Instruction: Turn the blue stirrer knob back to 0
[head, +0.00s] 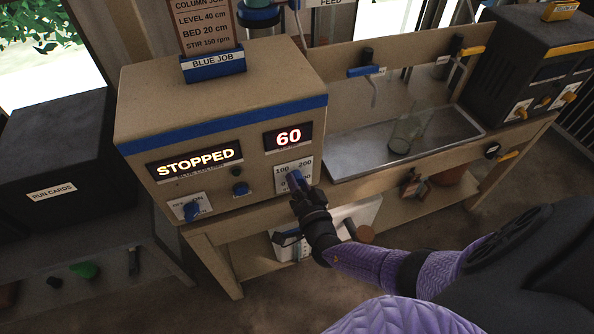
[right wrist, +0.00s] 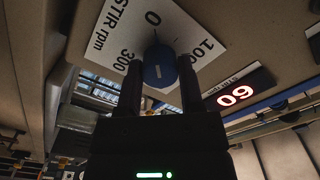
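The blue stirrer knob (head: 295,178) sits on a white dial plate (head: 281,170) at the lower right of the beige blue-job cabinet's front. In the right wrist view the knob (right wrist: 159,68) is between my right gripper's two dark fingers (right wrist: 160,88) and fills the gap; they appear closed on its sides. The plate there (right wrist: 118,40) reads STIR rpm, with 0, 100 and 300 visible. In the head view my right gripper (head: 306,191) hides part of the dial. The red display (head: 288,137) above it reads 60. My left gripper is out of view.
A STOPPED display (head: 196,160), a small blue knob (head: 240,188) and a blue switch (head: 191,211) share the panel. A metal tray (head: 350,165) with a glass beaker (head: 404,134) lies to the right. A dark cabinet with yellow knobs (head: 525,70) stands far right.

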